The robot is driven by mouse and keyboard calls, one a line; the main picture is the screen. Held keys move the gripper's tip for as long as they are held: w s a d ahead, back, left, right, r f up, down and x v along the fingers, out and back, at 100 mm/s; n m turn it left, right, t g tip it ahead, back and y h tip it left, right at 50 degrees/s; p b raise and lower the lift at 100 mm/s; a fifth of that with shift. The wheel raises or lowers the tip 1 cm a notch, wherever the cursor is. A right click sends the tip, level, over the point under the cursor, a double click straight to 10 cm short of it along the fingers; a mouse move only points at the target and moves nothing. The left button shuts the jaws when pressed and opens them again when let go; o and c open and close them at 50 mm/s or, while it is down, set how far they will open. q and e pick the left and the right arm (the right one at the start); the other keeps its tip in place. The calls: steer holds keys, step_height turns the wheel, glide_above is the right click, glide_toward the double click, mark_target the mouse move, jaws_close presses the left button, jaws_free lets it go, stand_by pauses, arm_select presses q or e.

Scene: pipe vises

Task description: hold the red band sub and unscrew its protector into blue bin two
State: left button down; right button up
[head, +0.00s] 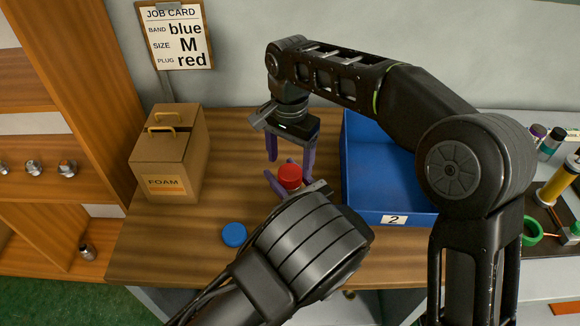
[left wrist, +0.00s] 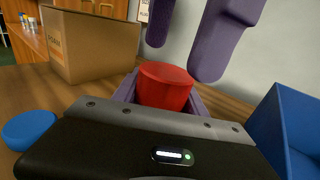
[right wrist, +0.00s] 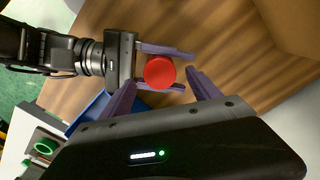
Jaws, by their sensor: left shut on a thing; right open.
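A red round cap (head: 289,175) tops the piece in my left gripper (head: 287,184). The left gripper is shut on this sub low over the table, its purple fingers around it below the cap. The sub's body and any band are hidden by the fingers and cap. In the left wrist view the red cap (left wrist: 166,86) stands upright. My right gripper (head: 289,166) is open, pointing down just above the cap, one finger to each side. In the right wrist view the cap (right wrist: 159,72) lies between its fingertips, apparently untouched. Blue bin two (head: 378,216) stands right of both grippers.
A blue cap (head: 234,235) lies on the table (head: 165,245) at the front left. A cardboard foam box (head: 168,160) stands at the back left. A job card (head: 176,37) hangs on the wall. My right arm passes over the bin. A side bench with tools is at far right.

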mark_target(290, 172)
steer(key=shift+r+m, duration=0.2)
steer(key=shift+m, duration=0.1)
steer(key=shift+c, duration=1.4)
step_height(290, 172, up, 3)
steer(key=m, duration=0.6)
steer(key=shift+r, duration=0.15)
steer(key=shift+d, duration=0.1)
steer(key=shift+f, duration=4.05)
steer(key=shift+c, duration=0.2)
